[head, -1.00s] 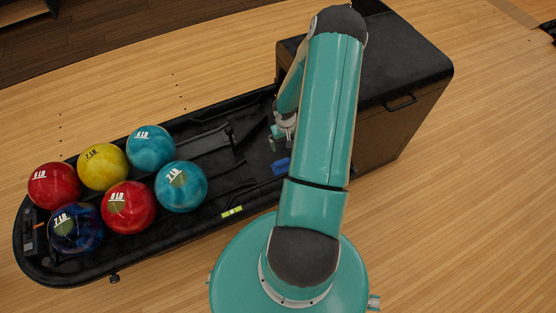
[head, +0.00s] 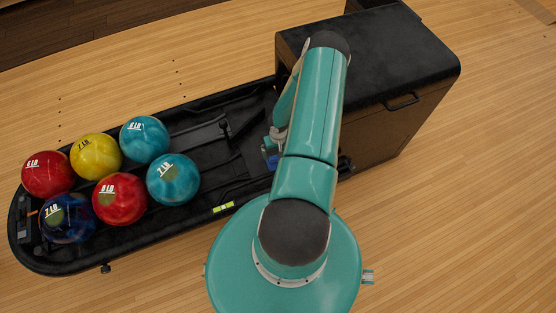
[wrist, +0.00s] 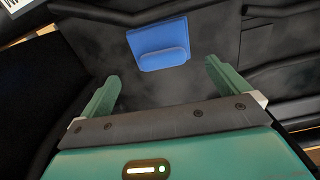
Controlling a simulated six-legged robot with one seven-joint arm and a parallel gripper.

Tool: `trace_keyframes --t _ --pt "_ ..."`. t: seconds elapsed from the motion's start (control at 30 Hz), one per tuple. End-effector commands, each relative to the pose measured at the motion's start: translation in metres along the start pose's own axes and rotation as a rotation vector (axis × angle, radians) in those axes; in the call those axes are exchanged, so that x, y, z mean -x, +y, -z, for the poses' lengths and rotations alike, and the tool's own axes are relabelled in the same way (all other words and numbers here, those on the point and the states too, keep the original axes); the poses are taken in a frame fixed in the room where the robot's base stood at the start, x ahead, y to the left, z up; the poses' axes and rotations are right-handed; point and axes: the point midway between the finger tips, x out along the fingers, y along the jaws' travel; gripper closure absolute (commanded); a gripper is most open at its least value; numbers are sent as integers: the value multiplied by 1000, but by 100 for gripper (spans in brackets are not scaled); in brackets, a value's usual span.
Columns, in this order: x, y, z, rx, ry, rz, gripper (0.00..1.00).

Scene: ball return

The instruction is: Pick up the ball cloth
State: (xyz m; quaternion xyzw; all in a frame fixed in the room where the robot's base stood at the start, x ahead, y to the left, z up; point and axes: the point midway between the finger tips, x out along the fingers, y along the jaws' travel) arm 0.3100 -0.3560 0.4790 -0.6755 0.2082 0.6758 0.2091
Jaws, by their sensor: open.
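The ball cloth (wrist: 160,42) is a folded blue cloth lying on the black surface of the ball return. In the wrist view it sits just beyond and between the tips of my gripper (wrist: 165,84). My gripper is open, with a green finger on each side and nothing between them. In the head view only a small blue part of the cloth (head: 271,160) shows beside my gripper (head: 272,148); my arm hides much of that spot.
The black ball return tray (head: 215,208) holds several balls at its left end, including a yellow ball (head: 96,157) and a teal ball (head: 173,180). A dark cabinet (head: 370,50) stands at the right. Raised tray walls surround the cloth.

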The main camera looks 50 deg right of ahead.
Motion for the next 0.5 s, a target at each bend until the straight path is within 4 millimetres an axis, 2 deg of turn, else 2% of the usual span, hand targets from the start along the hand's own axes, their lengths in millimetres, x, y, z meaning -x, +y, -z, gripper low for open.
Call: trace_keyframes --t 0.1,0.33,0.5 --pt "-15 0 0 -1 -1 0 0" --pt "-29 0 2 1 0 1 0" --pt "-52 -1 1 -1 0 2 0"
